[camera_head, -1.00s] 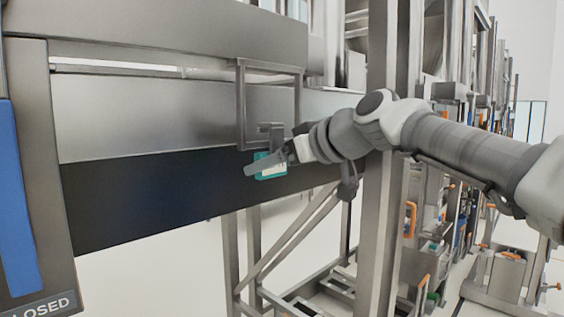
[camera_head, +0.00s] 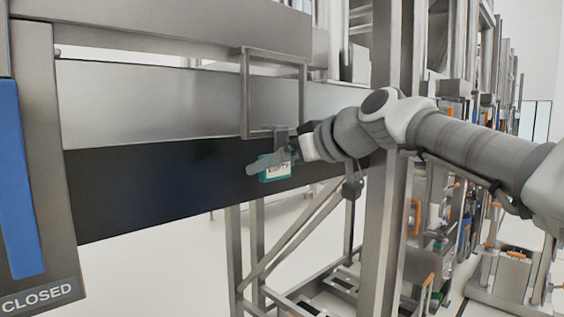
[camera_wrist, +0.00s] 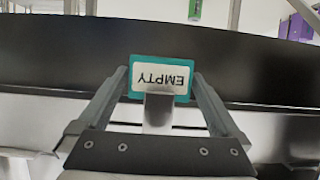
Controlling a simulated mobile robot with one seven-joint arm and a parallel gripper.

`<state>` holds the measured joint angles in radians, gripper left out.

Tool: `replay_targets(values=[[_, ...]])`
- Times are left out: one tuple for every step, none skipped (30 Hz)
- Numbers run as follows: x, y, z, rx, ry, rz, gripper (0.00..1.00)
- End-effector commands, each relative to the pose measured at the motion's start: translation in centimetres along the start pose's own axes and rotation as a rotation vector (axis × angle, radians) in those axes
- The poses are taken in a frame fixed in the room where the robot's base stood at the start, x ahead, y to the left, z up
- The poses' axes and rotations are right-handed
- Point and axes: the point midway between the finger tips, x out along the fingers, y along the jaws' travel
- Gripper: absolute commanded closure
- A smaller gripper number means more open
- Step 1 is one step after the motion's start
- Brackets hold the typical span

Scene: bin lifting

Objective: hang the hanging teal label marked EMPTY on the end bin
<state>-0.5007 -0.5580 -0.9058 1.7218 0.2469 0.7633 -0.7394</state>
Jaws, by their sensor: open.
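The teal label (camera_head: 275,174) with a white face reading EMPTY hangs at a grey metal bracket (camera_head: 281,135) below a rectangular metal handle frame, in front of a long black band. It also shows upside down in the wrist view (camera_wrist: 160,62), with a grey tab (camera_wrist: 158,110) over its near edge. My gripper (camera_head: 268,162) is open. In the wrist view, its two fingers (camera_wrist: 161,80) stand one on each side of the label, close to its edges. I cannot tell whether they touch it. The long metal front (camera_head: 170,95) above the black band seems to be the bin.
A grey post with a blue strip and a CLOSED sign (camera_head: 38,298) stands at the left. A tall metal upright (camera_head: 384,230) stands behind my arm. Braced metal legs (camera_head: 300,235) stand below the black band. More racks fill the right side.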

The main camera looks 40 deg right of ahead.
Motion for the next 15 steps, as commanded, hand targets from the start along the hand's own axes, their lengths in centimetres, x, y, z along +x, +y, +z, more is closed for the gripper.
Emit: replay_targets(values=[[-0.1, 0.0, 0.0, 0.0, 0.001, 0.001, 0.0], [-0.3, 0.1, 0.0, 0.0, 0.001, 0.001, 0.0], [-0.6, 0.1, 0.0, 0.001, 0.002, 0.001, 0.0], [-0.9, 0.1, 0.0, 0.0, 0.003, 0.002, 0.0], [-1.3, 0.1, 0.0, 0.0, 0.004, 0.001, 0.0], [-2.0, 0.1, 0.0, 0.001, 0.005, 0.003, 0.0], [-2.6, 0.2, 0.1, 0.002, 0.006, 0.004, 0.0], [-3.2, 0.1, 0.1, 0.001, 0.005, 0.004, 0.0], [-4.1, 0.1, 0.1, 0.001, 0.005, 0.004, 0.0], [-4.9, 0.2, 0.1, 0.001, 0.006, 0.004, 0.0], [-5.7, 0.2, 0.1, 0.001, 0.006, 0.005, 0.0], [-6.7, 0.1, 0.1, 0.0, 0.006, 0.004, 0.0], [-7.4, 0.1, 0.1, 0.001, 0.006, 0.004, 0.0], [-8.2, 0.1, 0.1, 0.001, 0.006, 0.004, 0.0], [-9.2, 0.1, 0.1, 0.001, 0.006, 0.004, 0.0]])
